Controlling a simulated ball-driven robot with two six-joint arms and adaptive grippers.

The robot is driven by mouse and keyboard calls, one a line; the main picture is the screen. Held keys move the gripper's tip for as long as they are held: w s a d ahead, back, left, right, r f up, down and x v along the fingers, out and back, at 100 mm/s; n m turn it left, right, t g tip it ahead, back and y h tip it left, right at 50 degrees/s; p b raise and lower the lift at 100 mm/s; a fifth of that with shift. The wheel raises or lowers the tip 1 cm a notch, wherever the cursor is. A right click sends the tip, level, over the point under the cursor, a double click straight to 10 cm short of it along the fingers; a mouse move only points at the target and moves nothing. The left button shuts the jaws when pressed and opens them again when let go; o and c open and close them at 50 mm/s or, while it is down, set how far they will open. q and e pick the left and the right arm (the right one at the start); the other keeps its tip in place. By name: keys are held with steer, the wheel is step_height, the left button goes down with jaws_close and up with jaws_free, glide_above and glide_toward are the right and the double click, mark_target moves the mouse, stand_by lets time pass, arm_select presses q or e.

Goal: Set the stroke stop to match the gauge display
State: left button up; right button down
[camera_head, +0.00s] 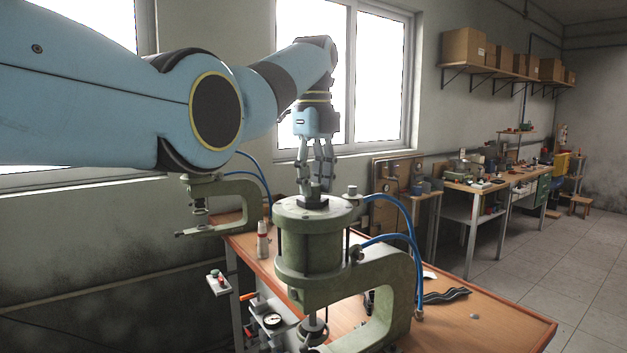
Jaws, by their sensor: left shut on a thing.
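A green pneumatic press (312,255) with a C-shaped frame stands on the wooden bench. On top of its cylinder is a dark stroke stop (316,199). My left gripper (318,186) comes down over it from above, fingers pointing down, and is shut on the upper part of the stop. The fingers partly hide it. A round gauge (272,321) with a white face sits low at the bench's front left; its reading is too small to tell. My right gripper is not in view.
A second green press (212,202) stands behind at left. Blue hoses (400,238) curve off the near press's right side. The bench's right end is mostly clear.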

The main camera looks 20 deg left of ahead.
arm_select(q)
jaws_close()
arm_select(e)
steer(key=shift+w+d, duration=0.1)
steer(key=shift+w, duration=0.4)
arm_select(q)
steer(key=shift+n, duration=0.4)
steer(key=n, duration=0.5)
steer(key=shift+w+n, duration=0.1)
steer(key=shift+n, duration=0.2)
steer(key=n, duration=0.4)
steer(key=shift+a, duration=0.1)
steer(key=n, duration=0.4)
steer(key=shift+n, duration=0.7)
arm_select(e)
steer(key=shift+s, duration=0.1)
arm_select(q)
steer(key=o, duration=1)
jaws_free()
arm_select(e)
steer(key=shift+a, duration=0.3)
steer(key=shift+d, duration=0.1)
